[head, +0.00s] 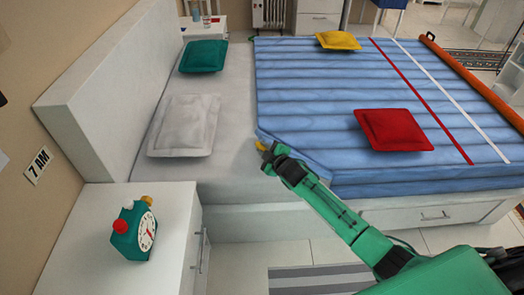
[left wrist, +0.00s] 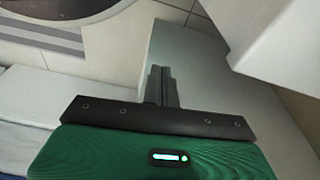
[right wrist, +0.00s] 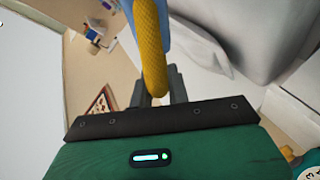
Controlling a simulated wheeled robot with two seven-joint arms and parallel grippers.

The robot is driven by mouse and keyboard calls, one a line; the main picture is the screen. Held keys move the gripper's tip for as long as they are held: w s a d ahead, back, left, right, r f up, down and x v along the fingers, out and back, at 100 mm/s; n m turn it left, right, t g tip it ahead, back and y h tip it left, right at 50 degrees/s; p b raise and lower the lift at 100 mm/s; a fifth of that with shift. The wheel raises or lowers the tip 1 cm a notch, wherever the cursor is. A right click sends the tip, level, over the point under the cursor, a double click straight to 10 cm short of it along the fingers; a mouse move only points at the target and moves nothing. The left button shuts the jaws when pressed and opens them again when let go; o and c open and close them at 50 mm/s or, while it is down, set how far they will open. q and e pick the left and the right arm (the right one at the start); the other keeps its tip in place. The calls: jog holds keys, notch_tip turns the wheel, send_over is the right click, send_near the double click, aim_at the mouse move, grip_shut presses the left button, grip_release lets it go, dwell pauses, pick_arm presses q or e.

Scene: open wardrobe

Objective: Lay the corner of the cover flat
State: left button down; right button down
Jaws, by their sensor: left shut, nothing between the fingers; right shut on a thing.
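The blue ribbed cover (head: 310,100) lies over the right part of the bed. Its near-left edge runs diagonally to the corner by my right gripper (head: 268,150). A yellow loop (head: 261,146) is at that corner. My right gripper is shut on the yellow loop, which shows large in the right wrist view (right wrist: 149,45), with a strip of blue beside it. My left gripper (left wrist: 160,85) is shut and empty over a pale surface in the left wrist view. It is not seen in the head view.
A red cushion (head: 394,130) and a yellow cushion (head: 338,40) lie on the cover. Teal (head: 203,56) and white (head: 184,124) cushions lie on the bare mattress (head: 233,130). A teal clock (head: 133,230) stands on the bedside cabinet (head: 170,270). An orange roll (head: 470,80) lies along the bed's right end.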

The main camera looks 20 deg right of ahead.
pick_arm(q)
jog(key=shift+s+a+f, duration=0.1)
jog(key=shift+s+f, duration=0.1)
jog(key=shift+f, duration=0.55)
pick_arm(e)
jog(key=shift+w+d+r, duration=0.15)
jog(key=shift+d+r, duration=0.1)
jog(key=shift+r, duration=0.05)
jog(key=c, duration=1.3)
grip_release()
jog(key=shift+c, duration=0.2)
jog(key=shift+s, duration=0.4)
pick_arm(q)
jog(key=shift+s+a+f+p, duration=0.1)
jog(key=shift+s+f+p, duration=0.2)
jog(key=shift+f, duration=0.35)
pick_arm(e)
jog(key=v, duration=0.6)
jog(key=shift+s+r, duration=0.15)
jog(key=shift+s, duration=0.2)
jog(key=shift+d, duration=0.15)
